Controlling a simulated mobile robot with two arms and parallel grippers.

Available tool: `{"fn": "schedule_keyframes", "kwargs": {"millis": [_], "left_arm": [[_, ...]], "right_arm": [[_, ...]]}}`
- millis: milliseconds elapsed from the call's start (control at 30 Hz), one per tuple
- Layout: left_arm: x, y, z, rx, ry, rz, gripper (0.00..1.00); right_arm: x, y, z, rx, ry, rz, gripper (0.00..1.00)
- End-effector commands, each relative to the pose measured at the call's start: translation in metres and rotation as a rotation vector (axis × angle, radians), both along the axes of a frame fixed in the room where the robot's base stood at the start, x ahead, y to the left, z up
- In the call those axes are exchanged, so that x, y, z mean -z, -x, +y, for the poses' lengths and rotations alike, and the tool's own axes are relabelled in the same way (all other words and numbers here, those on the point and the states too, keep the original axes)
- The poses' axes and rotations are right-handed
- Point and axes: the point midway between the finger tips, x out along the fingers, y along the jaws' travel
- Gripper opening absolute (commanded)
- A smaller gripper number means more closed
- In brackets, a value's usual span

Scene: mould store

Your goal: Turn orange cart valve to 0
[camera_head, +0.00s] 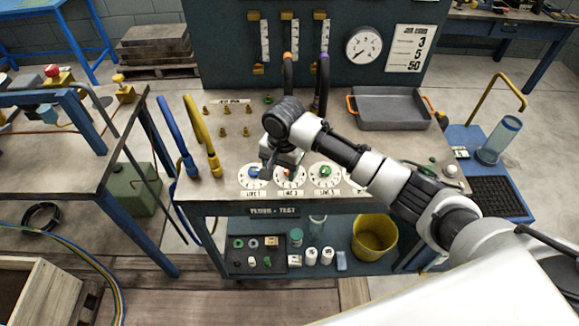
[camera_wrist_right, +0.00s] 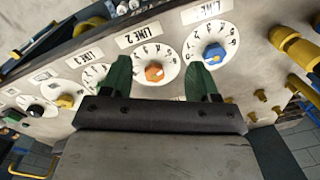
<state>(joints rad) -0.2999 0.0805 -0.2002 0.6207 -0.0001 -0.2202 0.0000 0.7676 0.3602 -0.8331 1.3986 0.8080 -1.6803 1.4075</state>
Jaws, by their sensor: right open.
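The orange valve (camera_wrist_right: 154,72) is a small orange knob on a white numbered dial, above which a LINE 2 label shows in the right wrist view. In the head view the orange valve (camera_head: 291,175) is partly covered by my right gripper (camera_head: 280,170). In the wrist view my right gripper (camera_wrist_right: 160,78) is open, with one green finger on each side of the orange knob in the picture. No contact is visible, and the gap in depth is hard to tell. The knob's exact reading is too small to read. My left gripper is not in view.
The blue valve (camera_wrist_right: 214,53) sits right of the orange one in the wrist view, close to a finger. The green valve (camera_head: 325,170) is on the other side. A grey tray (camera_head: 390,108) stands behind my arm. Yellow and blue handles (camera_head: 202,137) rise at the cart's left.

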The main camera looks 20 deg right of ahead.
Motion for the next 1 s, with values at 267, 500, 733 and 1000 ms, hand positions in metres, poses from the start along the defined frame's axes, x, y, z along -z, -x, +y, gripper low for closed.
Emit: {"fn": "schedule_keyframes", "kwargs": {"millis": [267,500,733,1000], "left_arm": [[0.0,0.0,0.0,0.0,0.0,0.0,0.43],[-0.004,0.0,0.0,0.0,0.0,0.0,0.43],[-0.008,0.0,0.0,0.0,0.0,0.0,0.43],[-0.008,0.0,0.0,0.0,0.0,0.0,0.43]], "right_arm": [[-0.04,-0.045,-0.036,0.276,0.063,0.024,0.6],[-0.015,-0.045,-0.038,0.288,0.065,0.028,0.6],[0.03,-0.045,-0.037,0.286,0.065,0.027,0.6],[0.062,-0.046,-0.037,0.285,0.064,0.024,0.6]]}}
